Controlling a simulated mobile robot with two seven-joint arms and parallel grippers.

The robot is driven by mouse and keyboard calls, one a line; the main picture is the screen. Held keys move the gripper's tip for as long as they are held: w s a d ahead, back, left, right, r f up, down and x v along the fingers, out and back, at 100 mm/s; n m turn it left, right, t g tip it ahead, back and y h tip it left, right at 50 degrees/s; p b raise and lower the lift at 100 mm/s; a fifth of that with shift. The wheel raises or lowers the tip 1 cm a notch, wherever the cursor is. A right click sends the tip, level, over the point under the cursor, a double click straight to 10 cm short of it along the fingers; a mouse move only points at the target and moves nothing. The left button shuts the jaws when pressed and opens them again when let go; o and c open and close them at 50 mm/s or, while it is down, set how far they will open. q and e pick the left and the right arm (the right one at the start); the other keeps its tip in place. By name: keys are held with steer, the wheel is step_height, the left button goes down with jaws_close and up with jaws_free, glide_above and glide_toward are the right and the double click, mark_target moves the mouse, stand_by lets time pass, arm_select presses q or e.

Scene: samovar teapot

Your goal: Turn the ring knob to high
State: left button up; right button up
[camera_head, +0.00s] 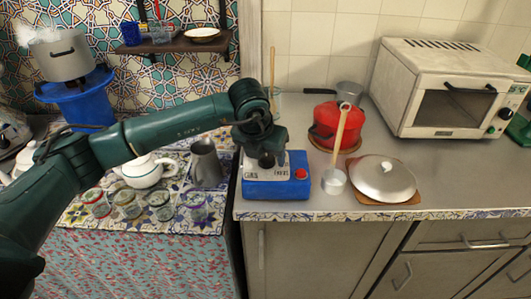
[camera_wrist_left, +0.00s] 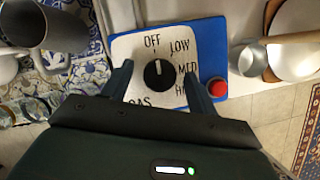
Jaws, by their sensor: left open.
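The ring knob (camera_wrist_left: 158,74) is a round black dial on a white panel in the left wrist view. Its white mark points up, towards the word OFF. LOW, MED and a partly hidden HI label run down its right side. The panel tops a blue box (camera_head: 276,189) with a red button (camera_head: 300,173), at the counter's front left in the head view. My left gripper (camera_head: 266,158) is over the box. In the wrist view my left gripper (camera_wrist_left: 158,84) is open, one finger on each side of the knob. I cannot tell if they touch it. My right gripper is out of view.
A grey jug (camera_head: 206,164) is on the tiled table at left. A toaster oven (camera_head: 450,90) is at the back right.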

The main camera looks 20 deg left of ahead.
arm_select(q)
steer(key=shift+c, duration=0.5)
steer(key=c, duration=0.9)
